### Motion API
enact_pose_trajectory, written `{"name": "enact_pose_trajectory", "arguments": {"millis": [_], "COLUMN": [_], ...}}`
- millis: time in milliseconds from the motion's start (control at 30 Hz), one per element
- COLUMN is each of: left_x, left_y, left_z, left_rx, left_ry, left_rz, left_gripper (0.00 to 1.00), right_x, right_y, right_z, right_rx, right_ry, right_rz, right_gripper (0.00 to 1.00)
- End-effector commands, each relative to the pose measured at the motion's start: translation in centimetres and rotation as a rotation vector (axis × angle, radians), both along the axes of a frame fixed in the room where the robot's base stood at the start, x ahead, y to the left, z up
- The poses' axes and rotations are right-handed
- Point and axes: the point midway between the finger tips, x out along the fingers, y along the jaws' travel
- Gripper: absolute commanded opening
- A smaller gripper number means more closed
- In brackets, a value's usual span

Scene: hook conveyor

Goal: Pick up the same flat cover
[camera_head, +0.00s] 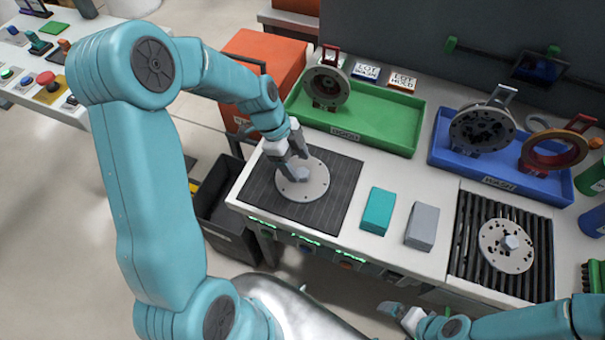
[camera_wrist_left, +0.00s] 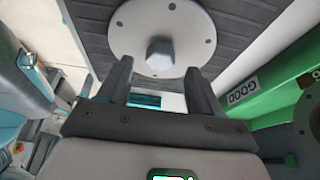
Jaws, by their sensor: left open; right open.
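A flat grey round cover with small holes and a hexagonal knob (camera_head: 318,184) lies on the black mat (camera_head: 345,200). It also shows in the left wrist view (camera_wrist_left: 190,25), with its knob (camera_wrist_left: 160,55) just beyond the fingertips and centred between them. My left gripper (camera_head: 293,163) is open over the cover and close to the knob; I cannot tell whether it touches. The left wrist view shows its two fingers apart (camera_wrist_left: 158,70). A second flat cover with a hexagonal knob (camera_head: 495,258) lies on the black slatted rack (camera_head: 465,265). My right gripper (camera_head: 399,314) is open and empty at the bottom.
A green GOOD tray (camera_head: 375,130) stands behind the mat, holding a ring-shaped part (camera_head: 326,87). A blue WASH tray (camera_head: 440,160) holds upright round parts. A teal block (camera_head: 378,210) and a grey block (camera_head: 422,225) sit between mat and rack.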

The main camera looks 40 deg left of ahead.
Motion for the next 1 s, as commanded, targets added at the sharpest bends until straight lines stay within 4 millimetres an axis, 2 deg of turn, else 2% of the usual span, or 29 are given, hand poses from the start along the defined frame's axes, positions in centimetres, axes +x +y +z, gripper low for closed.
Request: {"name": "enact_pose_trajectory", "arguments": {"millis": [100,200,433,633,1000], "left_x": [0.1,0.3,0.4,0.4,0.4], "left_y": [-0.7,-1.0,-1.0,-0.9,-0.9], "left_z": [-1.6,-2.4,-2.5,-2.5,-2.0], "left_rx": [-0.002,0.000,0.000,0.000,0.001], "left_ry": [0.004,0.001,-0.001,-0.001,-0.004], "left_rz": [-0.001,0.000,0.000,0.000,0.002], "left_gripper": [0.65,0.65,0.65,0.00,0.00], "right_x": [0.0,0.0,0.0,0.0,0.0], "right_y": [0.0,0.0,0.0,0.0,0.0], "right_z": [0.5,0.6,0.5,0.5,0.5], "right_rx": [0.000,0.000,0.000,0.000,0.000], "right_ry": [0.000,0.000,0.000,0.000,0.000], "right_rz": [0.000,0.000,0.000,0.000,0.000], "right_gripper": [1.00,1.00,1.00,1.00,1.00]}}
